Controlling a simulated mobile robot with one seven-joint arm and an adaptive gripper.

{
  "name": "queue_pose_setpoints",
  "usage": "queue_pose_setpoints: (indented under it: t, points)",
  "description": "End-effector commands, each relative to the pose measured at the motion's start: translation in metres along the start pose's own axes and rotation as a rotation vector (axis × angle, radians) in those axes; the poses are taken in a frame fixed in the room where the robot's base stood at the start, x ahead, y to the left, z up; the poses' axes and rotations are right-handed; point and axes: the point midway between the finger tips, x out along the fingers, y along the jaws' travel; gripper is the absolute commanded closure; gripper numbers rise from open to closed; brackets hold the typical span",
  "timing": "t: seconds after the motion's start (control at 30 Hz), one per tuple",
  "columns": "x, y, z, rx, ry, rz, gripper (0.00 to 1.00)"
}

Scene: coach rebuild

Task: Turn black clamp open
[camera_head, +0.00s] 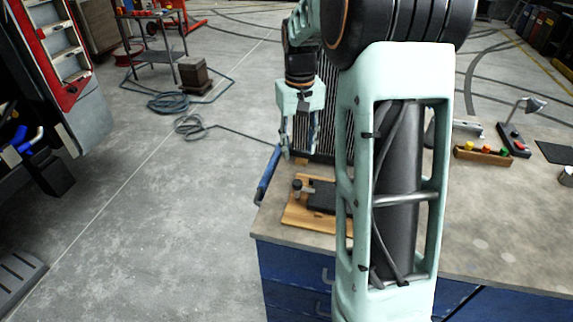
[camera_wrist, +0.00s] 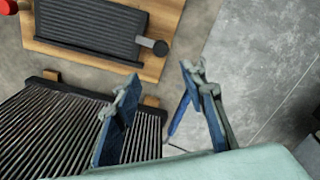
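A black ribbed block, seemingly the black clamp (camera_head: 321,197), sits on a wooden board (camera_head: 299,219) at the workbench's left end. In the wrist view the block (camera_wrist: 92,25) lies on the board (camera_wrist: 165,13) at the top. A short arm with a round dark knob (camera_wrist: 160,48) juts from its right side; the knob (camera_head: 297,186) also shows in the head view. My gripper (camera_head: 299,149) is open and empty, above and behind the board. In the wrist view its blue fingers (camera_wrist: 158,80) are apart, below the knob and not touching it. My arm hides the board's right part.
A black finned panel (camera_wrist: 62,125) stands close beside my gripper. A blue handle (camera_head: 267,176) lies along the bench's left edge. A wooden rack with coloured knobs (camera_head: 483,154) and a lamp (camera_head: 533,105) stand right. Grey floor (camera_head: 180,190) is open on the left.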

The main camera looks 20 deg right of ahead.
Motion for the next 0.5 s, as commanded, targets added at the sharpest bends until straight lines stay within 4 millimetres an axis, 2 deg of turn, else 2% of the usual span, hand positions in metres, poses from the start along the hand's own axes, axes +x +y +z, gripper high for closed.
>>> queue_pose_setpoints:
  t: [0.17,0.27,0.5]
  points:
    - [0.009,0.0,0.006,0.009,-0.027,-0.021,0.61]
    - [0.021,-0.001,0.007,0.008,-0.028,-0.021,0.61]
    - [0.067,-0.002,0.008,0.008,-0.029,-0.021,0.61]
